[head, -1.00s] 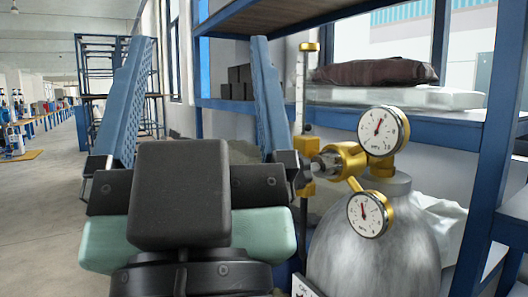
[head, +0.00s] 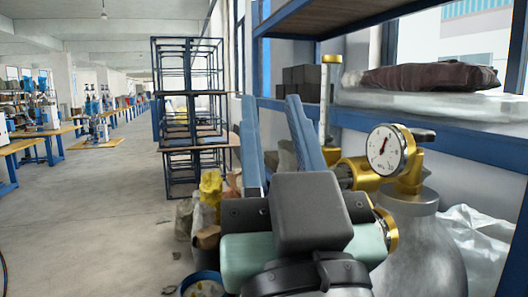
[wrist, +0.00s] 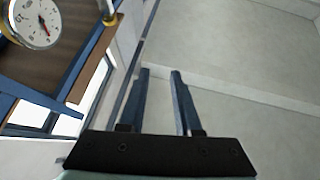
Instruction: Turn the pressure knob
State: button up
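The brass gas regulator (head: 358,172) is on a grey cylinder (head: 425,240) right of my gripper in the head view. The lower gauge is mostly hidden behind my wrist. My gripper (head: 270,100) has two blue fingers apart with nothing between them. It is left of the knob, not touching it. In the wrist view my gripper (wrist: 160,72) points at bare pale surfaces.
A clear flow tube with brass cap (head: 326,105) stands just right of the fingers. A shelf (head: 450,122) with a brown bag (head: 425,77) is behind the regulator. Blue racks (head: 190,110) and sacks (head: 210,188) are left.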

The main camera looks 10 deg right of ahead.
jog(key=s+d+f+n+g+y+p, duration=0.2)
jog(key=s+d+f+g+y+p, duration=0.1)
jog(key=d+f+g+p, duration=0.45)
jog(key=w+p, duration=0.1)
jog(key=w, duration=0.3)
jog(key=w+a+p, duration=0.1)
jog(key=w, duration=0.3)
jog(key=w+a+p, duration=0.1)
jog(key=w+p, duration=0.1)
jog(key=w, duration=0.3)
jog(key=shift+r, duration=0.2)
jog(key=shift+c, duration=0.3)
grip_shut()
